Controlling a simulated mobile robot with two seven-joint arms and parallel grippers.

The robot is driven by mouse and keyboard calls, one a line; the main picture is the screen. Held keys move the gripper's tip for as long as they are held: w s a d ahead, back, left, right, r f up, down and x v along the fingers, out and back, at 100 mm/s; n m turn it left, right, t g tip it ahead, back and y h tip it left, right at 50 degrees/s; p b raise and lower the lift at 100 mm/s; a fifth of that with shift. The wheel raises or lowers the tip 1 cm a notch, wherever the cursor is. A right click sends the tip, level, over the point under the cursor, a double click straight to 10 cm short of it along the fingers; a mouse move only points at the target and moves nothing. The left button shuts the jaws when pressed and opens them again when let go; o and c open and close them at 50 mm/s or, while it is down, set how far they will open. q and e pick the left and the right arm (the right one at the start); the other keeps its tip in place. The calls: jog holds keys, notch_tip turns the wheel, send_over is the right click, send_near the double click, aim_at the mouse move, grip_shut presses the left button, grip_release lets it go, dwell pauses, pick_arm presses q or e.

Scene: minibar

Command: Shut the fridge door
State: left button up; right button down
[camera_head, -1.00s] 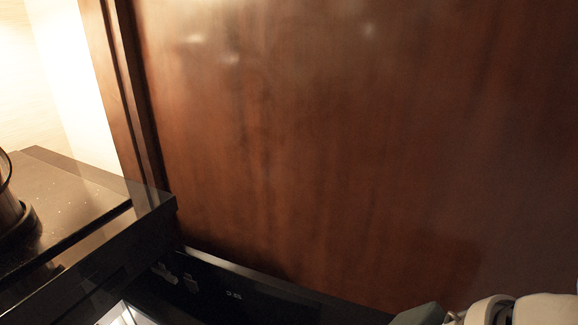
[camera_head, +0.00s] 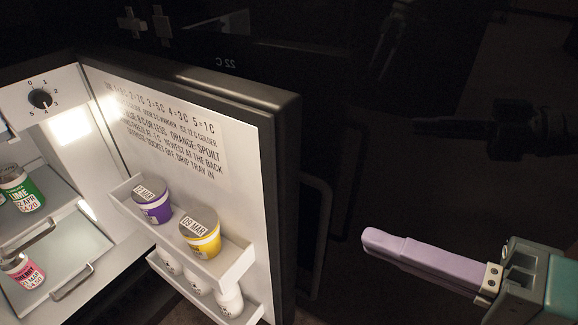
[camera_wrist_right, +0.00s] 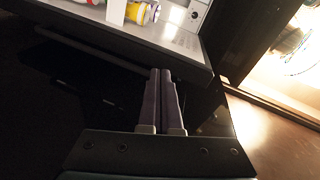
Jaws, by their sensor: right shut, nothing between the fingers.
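The fridge door (camera_head: 262,150) stands wide open in the head view. Its white inner side with printed text faces left and its dark edge and a dark handle (camera_head: 318,225) face right. My right gripper (camera_head: 370,240) is shut and empty, with lilac fingers, to the right of the door edge and handle and apart from them in the head view. In the right wrist view the shut fingers (camera_wrist_right: 160,75) point towards the door's dark edge (camera_wrist_right: 120,40); whether they touch it I cannot tell. My left gripper is not in view.
The door shelf (camera_head: 185,245) holds a purple tub (camera_head: 152,203) and a yellow tub (camera_head: 200,235), with several white containers below. The lit fridge interior at left has a dial (camera_head: 40,98), a green tub (camera_head: 18,190) and a pink tub (camera_head: 24,272). A dark glossy panel (camera_head: 430,70) lies behind.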

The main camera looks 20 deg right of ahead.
jog(key=d+f+m+t+b, duration=0.35)
jog(key=d+f+b, duration=0.25)
jog(key=f+b, duration=0.2)
pick_arm(q)
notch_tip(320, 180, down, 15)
jog(key=b, duration=0.3)
jog(key=shift+b, duration=0.4)
pick_arm(e)
jog(key=x, duration=1)
jog(key=shift+a+g, duration=0.3)
jog(key=shift+g, duration=0.05)
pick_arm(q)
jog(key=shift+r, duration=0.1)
